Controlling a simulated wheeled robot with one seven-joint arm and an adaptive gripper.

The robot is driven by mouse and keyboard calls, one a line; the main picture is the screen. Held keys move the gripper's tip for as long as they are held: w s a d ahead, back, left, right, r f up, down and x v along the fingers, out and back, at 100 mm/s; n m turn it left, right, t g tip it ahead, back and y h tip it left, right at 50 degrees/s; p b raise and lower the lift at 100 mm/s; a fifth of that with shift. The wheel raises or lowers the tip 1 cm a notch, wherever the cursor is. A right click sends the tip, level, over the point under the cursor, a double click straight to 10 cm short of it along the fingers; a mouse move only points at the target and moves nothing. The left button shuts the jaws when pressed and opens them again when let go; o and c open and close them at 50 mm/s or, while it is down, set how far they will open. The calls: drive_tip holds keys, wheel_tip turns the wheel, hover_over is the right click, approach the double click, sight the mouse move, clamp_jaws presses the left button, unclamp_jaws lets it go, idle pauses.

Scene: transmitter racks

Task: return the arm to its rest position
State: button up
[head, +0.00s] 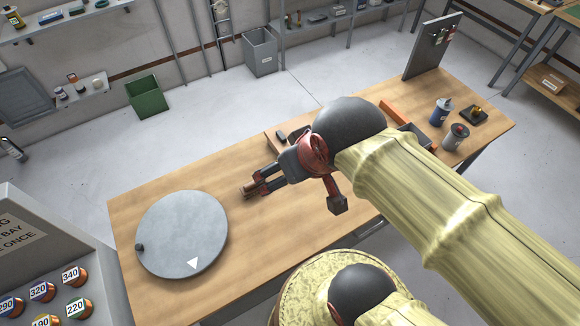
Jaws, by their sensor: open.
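My gripper (250,189) is at the end of my arm, which wears a yellowish cover and reaches in from the right. It is above the middle of the wooden workbench (140,201) and points left. Its fingers are open, and I see nothing held between them. A round grey disc (182,235) with a white triangle and a dark knob lies on the bench left of and below my gripper in the picture. My arm hides part of the bench.
At the bench's right end are a blue can (441,111), a grey can (456,137), a dark pad (473,114) and an upright panel (432,46). A labelled panel with numbered knobs (70,275) is at lower left. Green (147,96) and grey (260,52) bins stand on the floor behind.

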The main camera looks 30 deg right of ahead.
wheel_tip(320, 180, down, 10)
drive_tip(key=b, duration=0.9)
drive_tip(key=shift+r+b, duration=0.2)
drive_tip(key=shift+b, duration=0.15)
